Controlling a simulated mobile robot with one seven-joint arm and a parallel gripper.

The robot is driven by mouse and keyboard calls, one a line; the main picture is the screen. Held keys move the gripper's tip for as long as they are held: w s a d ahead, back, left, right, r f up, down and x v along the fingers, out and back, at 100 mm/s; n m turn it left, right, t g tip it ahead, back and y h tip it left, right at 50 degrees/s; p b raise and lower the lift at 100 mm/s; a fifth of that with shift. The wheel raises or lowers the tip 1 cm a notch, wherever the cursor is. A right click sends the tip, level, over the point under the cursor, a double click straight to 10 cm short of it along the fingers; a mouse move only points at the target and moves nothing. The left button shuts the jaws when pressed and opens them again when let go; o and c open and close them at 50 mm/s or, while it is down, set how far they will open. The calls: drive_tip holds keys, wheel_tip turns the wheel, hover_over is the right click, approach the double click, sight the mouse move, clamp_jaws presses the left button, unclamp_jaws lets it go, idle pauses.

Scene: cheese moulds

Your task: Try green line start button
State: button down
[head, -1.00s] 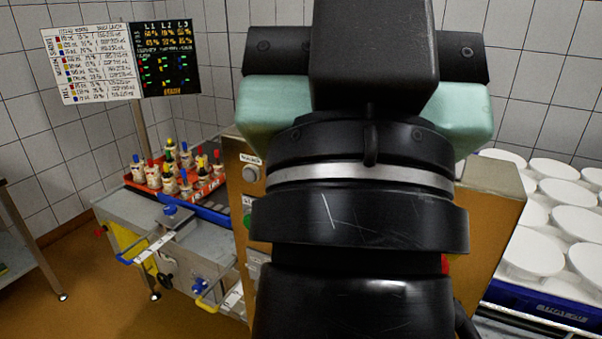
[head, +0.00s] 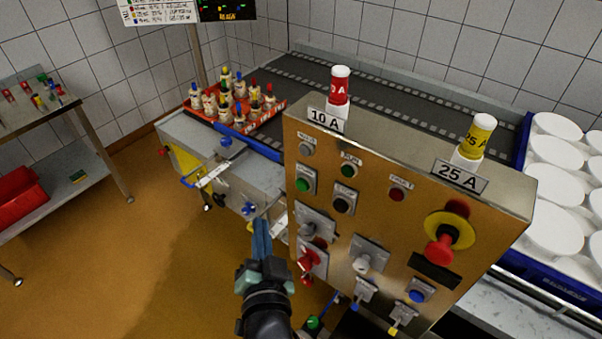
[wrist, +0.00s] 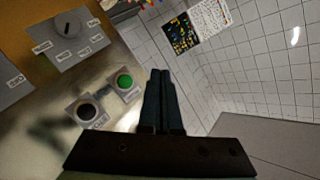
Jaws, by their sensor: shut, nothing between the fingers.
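The green start button (head: 303,185) sits on the left side of a brown-gold control panel (head: 395,215), with a black button (head: 342,204) labelled stop to its right. My gripper (head: 262,222) is below and left of the green button, in front of the panel's left edge, fingers pointing up in the picture. In the wrist view my gripper (wrist: 161,72) has its fingers together and empty. There the green button (wrist: 125,81) lies just left of the fingertips, with a visible gap in the picture. The black button (wrist: 86,112) is lower left. Nothing hides the green button.
Two fuse-like cylinders (head: 340,88) stand on top. A conveyor (head: 390,115) runs behind. Open floor (head: 150,250) lies to the left.

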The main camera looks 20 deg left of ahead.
sight(303, 184)
drive_tip(key=shift+w+f, duration=0.1)
drive_tip(key=shift+w, duration=0.05)
drive_tip(key=w+d+b, duration=0.3)
drive_tip(key=w+b, duration=0.1)
drive_tip(key=w, duration=0.4)
idle(0.5)
drive_tip(key=shift+w, duration=0.1)
idle(1.8)
drive_tip(key=shift+w+d+b, duration=0.15)
drive_tip(key=shift+w+b, duration=0.15)
drive_tip(key=shift+b, duration=0.05)
drive_tip(key=shift+w+d+b, duration=0.2)
drive_tip(key=shift+w+b, duration=0.1)
drive_tip(key=shift+w, duration=0.15)
idle(0.6)
drive_tip(key=shift+s, duration=0.15)
drive_tip(key=shift+s+a+p, duration=0.35)
drive_tip(key=shift+s+p, duration=0.1)
drive_tip(key=shift+s, duration=0.25)
